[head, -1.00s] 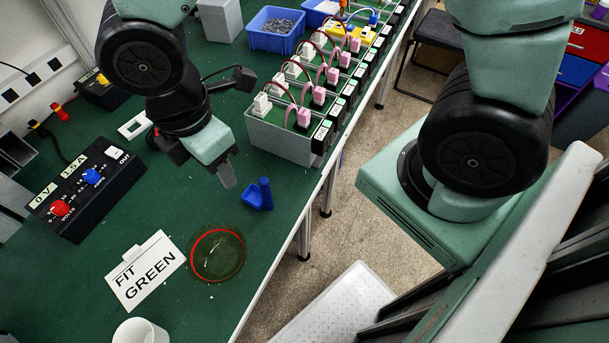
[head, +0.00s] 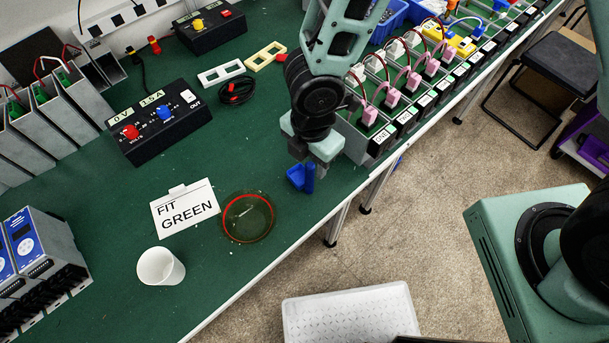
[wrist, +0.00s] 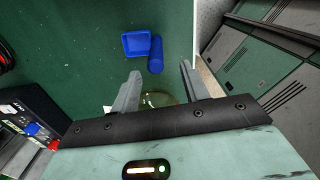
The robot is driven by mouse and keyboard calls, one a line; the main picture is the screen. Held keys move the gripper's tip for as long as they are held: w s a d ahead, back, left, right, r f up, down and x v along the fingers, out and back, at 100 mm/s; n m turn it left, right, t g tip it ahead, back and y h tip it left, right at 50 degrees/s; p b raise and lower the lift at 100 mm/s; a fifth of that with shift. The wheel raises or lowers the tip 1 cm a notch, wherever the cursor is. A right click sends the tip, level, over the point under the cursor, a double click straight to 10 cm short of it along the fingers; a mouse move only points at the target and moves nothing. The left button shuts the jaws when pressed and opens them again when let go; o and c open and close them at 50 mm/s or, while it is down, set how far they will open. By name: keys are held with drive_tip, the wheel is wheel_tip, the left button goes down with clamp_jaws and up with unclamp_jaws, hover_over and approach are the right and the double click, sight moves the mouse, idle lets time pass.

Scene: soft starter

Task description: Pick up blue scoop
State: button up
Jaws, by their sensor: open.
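The blue scoop (head: 297,178) lies on the green table near its front edge, with its handle at the right of its square bowl. My gripper (head: 318,150) is above and just behind the scoop in the head view, and hides part of it. In the wrist view the scoop (wrist: 143,47) is whole and uncovered, beyond the fingertips. My gripper (wrist: 160,75) is open there, with nothing between its two fingers. The scoop's handle lies roughly in line with the gap between the fingers, and the bowl lies to the left.
A round dish with a red ring (head: 248,217), a FIT GREEN card (head: 185,208) and a white cup (head: 160,267) stand left of the scoop. A rack of wired modules (head: 385,105) stands close to the right of my gripper. A black power unit (head: 160,125) is further left.

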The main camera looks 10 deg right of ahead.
sight(309, 174)
drive_tip(key=f, duration=0.7)
drive_tip(key=shift+w+f, duration=0.2)
drive_tip(key=shift+w, duration=0.15)
clamp_jaws()
